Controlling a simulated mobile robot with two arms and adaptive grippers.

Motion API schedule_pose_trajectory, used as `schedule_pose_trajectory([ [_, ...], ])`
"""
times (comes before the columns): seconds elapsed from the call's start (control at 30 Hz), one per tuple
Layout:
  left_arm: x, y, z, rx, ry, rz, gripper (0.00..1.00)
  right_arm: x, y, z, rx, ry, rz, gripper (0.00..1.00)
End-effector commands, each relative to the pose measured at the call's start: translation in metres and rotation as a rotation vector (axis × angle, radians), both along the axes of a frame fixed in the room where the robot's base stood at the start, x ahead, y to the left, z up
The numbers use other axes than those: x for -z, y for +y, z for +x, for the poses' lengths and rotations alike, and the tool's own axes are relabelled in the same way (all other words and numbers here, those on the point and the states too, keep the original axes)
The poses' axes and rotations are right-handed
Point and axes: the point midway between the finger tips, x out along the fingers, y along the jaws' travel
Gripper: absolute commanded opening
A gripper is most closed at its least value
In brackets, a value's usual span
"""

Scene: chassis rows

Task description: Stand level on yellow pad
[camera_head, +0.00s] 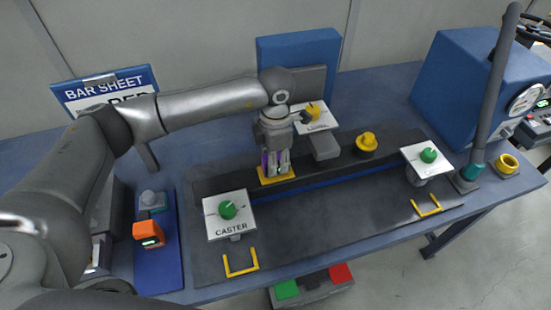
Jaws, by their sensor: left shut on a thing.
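The yellow pad (263,180) is a small flat plate on the dark chassis strip, near the middle of the view. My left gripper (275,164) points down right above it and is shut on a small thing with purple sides. I take this thing to be the level, but the fingers hide most of it. It looks upright, with its lower end at the pad. I cannot tell whether it touches the pad. My right gripper is not in view.
A white CASTER plate (215,231) with a green knob stands front left; similar plates stand behind and right (411,154). A yellow knob (367,143) sits right of the gripper. An orange block (149,234) with a green display stands on a blue mat. Yellow handles line the front.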

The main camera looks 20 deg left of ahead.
Motion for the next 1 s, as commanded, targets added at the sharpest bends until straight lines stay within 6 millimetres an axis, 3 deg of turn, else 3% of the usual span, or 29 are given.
schedule_pose_trajectory([
  [0.63, 0.0062, 0.0001, -0.0003, 0.000, 0.002, 0.001, 0.02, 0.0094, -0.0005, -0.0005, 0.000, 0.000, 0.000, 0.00],
  [0.67, 0.0063, 0.0002, -0.0005, 0.000, 0.002, 0.001, 0.33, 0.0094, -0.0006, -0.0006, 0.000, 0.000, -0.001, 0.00],
  [0.7, 0.0063, 0.0002, -0.0005, 0.000, 0.002, 0.001, 0.38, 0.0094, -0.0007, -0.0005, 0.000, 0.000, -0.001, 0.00],
  [0.83, 0.0060, 0.0001, -0.0002, 0.000, 0.001, 0.000, 0.54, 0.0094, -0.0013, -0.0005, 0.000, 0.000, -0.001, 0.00],
  [1.0, 0.0056, 0.0000, 0.0000, 0.000, 0.000, 0.000, 0.55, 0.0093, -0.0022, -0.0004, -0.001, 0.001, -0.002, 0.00],
])
